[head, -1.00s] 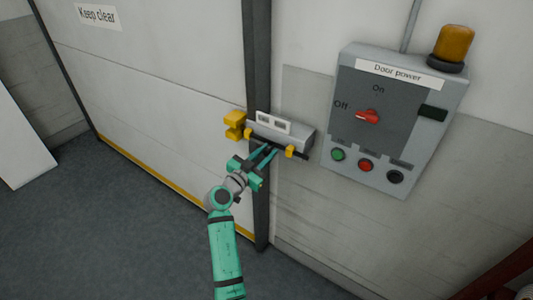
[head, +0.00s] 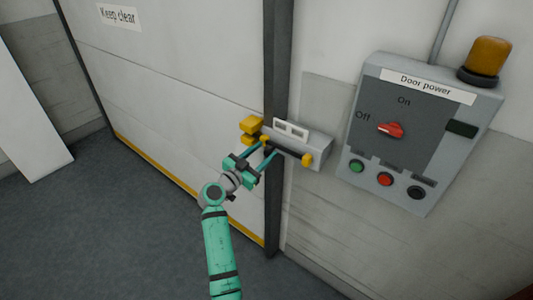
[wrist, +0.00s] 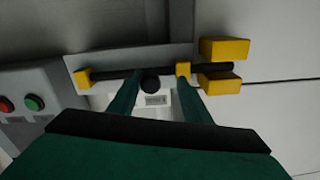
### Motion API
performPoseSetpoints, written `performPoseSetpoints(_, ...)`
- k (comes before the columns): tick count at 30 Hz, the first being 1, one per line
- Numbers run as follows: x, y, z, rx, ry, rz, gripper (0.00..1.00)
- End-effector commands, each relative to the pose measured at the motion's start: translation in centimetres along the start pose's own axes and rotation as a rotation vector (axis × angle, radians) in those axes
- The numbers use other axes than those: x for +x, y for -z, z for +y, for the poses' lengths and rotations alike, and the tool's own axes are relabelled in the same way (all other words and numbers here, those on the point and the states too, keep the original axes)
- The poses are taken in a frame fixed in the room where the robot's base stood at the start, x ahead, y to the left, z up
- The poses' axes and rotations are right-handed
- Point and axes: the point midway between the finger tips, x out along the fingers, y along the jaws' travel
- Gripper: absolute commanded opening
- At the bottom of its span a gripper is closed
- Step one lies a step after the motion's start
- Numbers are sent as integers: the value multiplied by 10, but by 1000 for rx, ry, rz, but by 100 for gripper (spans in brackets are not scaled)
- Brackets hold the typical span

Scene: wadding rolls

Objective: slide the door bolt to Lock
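The door bolt is a dark rod (wrist: 115,73) with a round black knob (wrist: 150,84), running through yellow guides on a grey housing (head: 315,147) beside the door edge. In the wrist view its end lies between the two blocks of the yellow catch (wrist: 223,48); the catch also shows in the head view (head: 251,125). My gripper (head: 268,148) is at the housing's lower front. In the wrist view its green fingers (wrist: 157,85) are apart on either side of the knob, with gaps visible. The small label windows (head: 291,129) are too small to read.
A grey door power box (head: 425,130) with a red switch, buttons and an amber lamp (head: 487,58) is on the wall to the right. The white door (head: 180,90) spans the left. The floor (head: 110,230) below is clear.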

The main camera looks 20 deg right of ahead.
Motion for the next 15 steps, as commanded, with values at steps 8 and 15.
performPoseSetpoints(8,9,3,12,0,-18,5,42)
performPoseSetpoints(15,0,2,9,0,-14,4,42)
